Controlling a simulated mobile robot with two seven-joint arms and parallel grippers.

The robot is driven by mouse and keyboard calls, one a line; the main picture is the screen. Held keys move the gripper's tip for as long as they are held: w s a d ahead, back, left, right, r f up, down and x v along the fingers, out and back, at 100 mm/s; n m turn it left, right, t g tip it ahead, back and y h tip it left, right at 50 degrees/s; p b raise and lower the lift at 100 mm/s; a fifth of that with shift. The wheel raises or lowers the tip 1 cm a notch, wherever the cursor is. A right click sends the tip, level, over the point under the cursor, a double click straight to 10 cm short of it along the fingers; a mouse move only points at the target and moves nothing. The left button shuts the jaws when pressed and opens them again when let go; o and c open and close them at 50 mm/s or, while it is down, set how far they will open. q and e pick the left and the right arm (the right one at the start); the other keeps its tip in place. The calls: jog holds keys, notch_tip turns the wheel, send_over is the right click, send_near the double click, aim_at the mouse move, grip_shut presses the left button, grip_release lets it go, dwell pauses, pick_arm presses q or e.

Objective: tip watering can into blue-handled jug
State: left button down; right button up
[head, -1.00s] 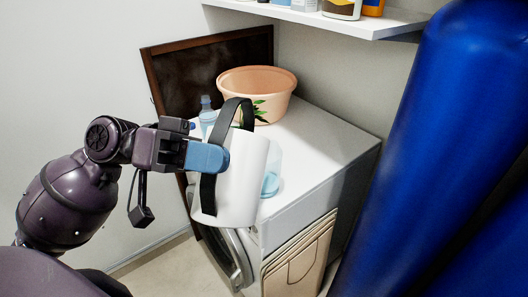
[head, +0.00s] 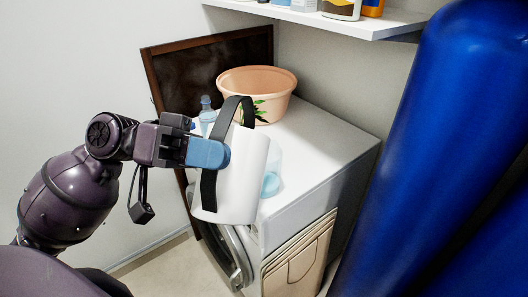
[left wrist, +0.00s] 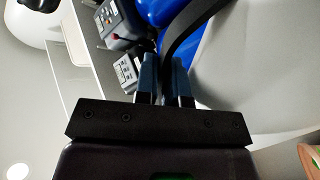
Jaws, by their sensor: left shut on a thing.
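My left gripper (head: 208,153) is shut on the black handle (head: 210,185) of a white vessel (head: 243,185), which I take for the watering can. The can hangs tilted in front of the white cabinet. In the left wrist view the black handle (left wrist: 188,32) passes by the fingers (left wrist: 165,82), and the can's pale side (left wrist: 245,70) fills the right. A clear, light-blue vessel (head: 272,176) stands on the cabinet top behind the can, mostly hidden. It may be the jug; I cannot see its handle. No stream of liquid shows. My right gripper is out of view.
The white cabinet top (head: 325,140) is clear at right. A peach tub (head: 258,82) and a small clear bottle (head: 207,110) stand at the back. A dark framed panel (head: 185,72) leans behind. A large blue cylinder (head: 430,150) blocks the right; a shelf (head: 330,22) hangs above.

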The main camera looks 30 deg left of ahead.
pick_arm(q)
jog(key=shift+w+r, duration=0.1)
jog(key=shift+r, duration=0.15)
dwell(0.3)
jog(key=shift+w+a+r+n+p, duration=0.1)
jog(key=shift+w+r+n+p, duration=0.2)
jog(key=shift+w+r+p, duration=0.1)
dwell(1.1)
jog(key=shift+w+r, duration=0.1)
jog(key=shift+w, duration=0.05)
dwell(0.5)
jog(key=shift+w+a+r, duration=0.1)
